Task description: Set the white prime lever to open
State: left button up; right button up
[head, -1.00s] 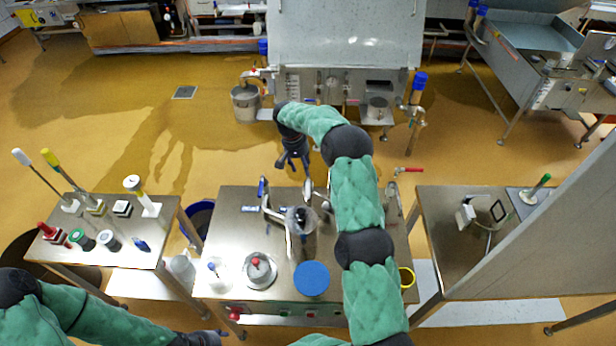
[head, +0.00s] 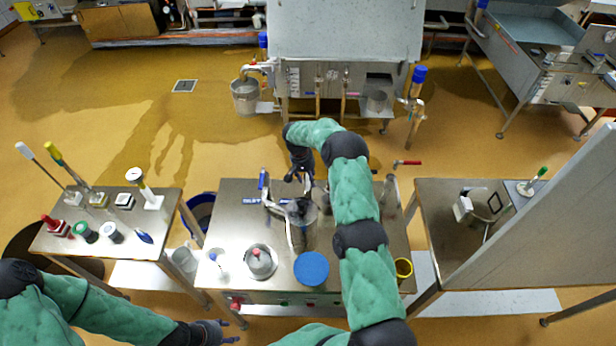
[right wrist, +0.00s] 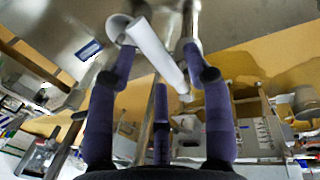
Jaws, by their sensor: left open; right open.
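In the right wrist view a white bar with a round end, which looks like the white prime lever (right wrist: 158,52), lies slantwise between the fingers of my right gripper (right wrist: 157,62). The fingers are spread around it; I cannot tell whether any touches it. In the head view my right gripper (head: 303,178) is at the back edge of the middle steel table, over the metal pipework (head: 292,228); the white lever is not clear there. My left gripper (head: 218,332) is open and empty at the lower left, in front of the middle table.
The middle steel table (head: 235,215) holds a blue disc (head: 311,268), a red-knobbed metal pot (head: 261,261) and a blue-handled valve (head: 262,180). A red-handled valve (head: 407,162) is behind its right side.

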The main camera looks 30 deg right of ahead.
grip_shut()
